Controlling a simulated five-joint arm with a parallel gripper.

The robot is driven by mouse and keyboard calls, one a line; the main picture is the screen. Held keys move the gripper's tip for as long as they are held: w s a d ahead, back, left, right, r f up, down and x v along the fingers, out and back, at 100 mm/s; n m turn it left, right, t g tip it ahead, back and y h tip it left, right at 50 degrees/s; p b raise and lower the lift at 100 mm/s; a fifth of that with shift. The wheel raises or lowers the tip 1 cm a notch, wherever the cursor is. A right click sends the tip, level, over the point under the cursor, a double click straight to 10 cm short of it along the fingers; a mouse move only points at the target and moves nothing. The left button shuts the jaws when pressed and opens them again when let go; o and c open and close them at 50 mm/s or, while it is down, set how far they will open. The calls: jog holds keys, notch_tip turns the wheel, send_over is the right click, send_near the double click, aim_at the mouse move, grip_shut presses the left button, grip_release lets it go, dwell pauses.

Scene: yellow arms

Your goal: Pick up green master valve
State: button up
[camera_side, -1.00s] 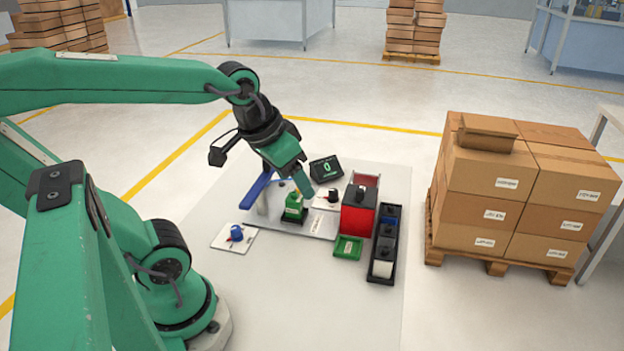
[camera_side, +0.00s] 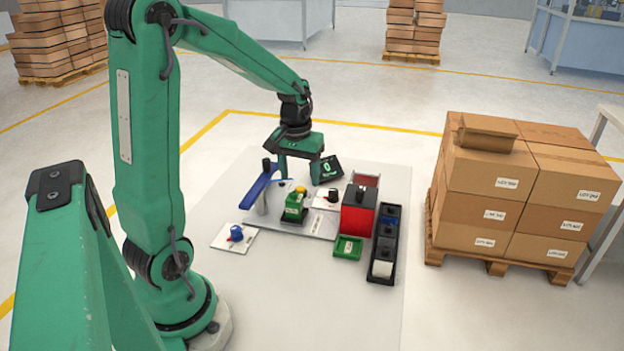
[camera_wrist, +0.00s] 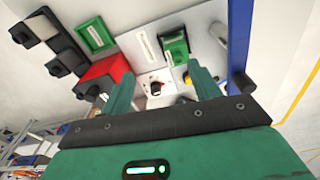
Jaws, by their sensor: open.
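The green valve (camera_side: 293,206) is a small green block with a pale label on a black base, on the grey plate in the side view. It also shows near the top of the wrist view (camera_wrist: 178,48). My gripper (camera_side: 300,172) is open, pointing down above and behind the valve, apart from it. In the wrist view my two green fingers (camera_wrist: 163,89) are spread with no object held between them. A yellow knob (camera_side: 302,190) stands just behind the valve, below my fingers.
A blue lever (camera_side: 262,185) on a post stands left of the valve. A red box (camera_side: 357,218), black rack (camera_side: 382,252) and green tray (camera_side: 347,247) stand right. A black display (camera_side: 326,169) is behind. A blue knob (camera_side: 237,232) is front left, with bare table in front.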

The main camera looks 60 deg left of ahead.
aim_at(294, 197)
jog(key=shift+n+g, duration=0.4)
jog(key=shift+n, duration=0.2)
jog(key=a+f, duration=0.3)
jog(key=shift+w+a+f, duration=0.15)
jog(key=shift+a+f, duration=0.15)
jog(key=shift+f, duration=0.15)
jog(key=shift+f, duration=1.2)
jog(key=shift+f, duration=0.1)
jog(key=shift+f, duration=2.45)
jog(key=shift+c, duration=0.2)
jog(key=c, duration=1.1)
